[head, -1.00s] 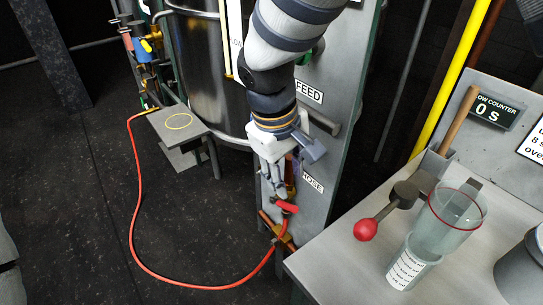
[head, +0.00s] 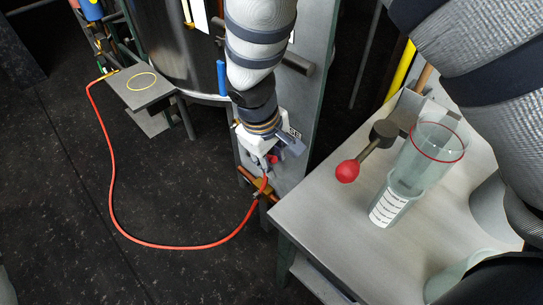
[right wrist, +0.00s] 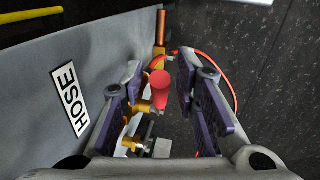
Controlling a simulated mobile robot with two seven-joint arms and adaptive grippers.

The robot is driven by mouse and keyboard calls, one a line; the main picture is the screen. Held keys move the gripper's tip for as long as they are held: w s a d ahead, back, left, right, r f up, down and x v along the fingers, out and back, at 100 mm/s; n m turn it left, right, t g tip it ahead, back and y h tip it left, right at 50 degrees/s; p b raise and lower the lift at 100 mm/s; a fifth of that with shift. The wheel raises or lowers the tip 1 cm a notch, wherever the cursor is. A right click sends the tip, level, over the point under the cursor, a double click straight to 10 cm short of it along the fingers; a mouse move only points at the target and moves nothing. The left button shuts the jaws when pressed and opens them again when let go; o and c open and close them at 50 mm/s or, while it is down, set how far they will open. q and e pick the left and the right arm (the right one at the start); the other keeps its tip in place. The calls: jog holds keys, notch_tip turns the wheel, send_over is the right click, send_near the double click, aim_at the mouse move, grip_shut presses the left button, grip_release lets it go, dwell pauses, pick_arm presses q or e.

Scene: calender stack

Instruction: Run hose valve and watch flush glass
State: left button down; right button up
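The hose valve's red handle (head: 273,159) is low on the grey panel, above the orange hose (head: 150,245). My right gripper (head: 262,163) is at the handle. In the right wrist view the handle (right wrist: 160,88) stands between the two open finger pads (right wrist: 162,112), with a gap on both sides. A brass fitting shows beneath it. The HOSE label (right wrist: 70,101) is on the panel to the left. A clear glass with a red ring (head: 433,150) stands on the grey bench, with a printed white label (head: 387,208) below; its contents are unclear. My left gripper is not in view.
A red-knobbed lever (head: 348,172) sticks out beside the glass over the bench (head: 345,235). A steel tank (head: 180,50) and a low stand with a yellow ring (head: 141,82) are at the back left. The hose loops across the dark floor.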

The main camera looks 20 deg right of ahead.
grip_shut()
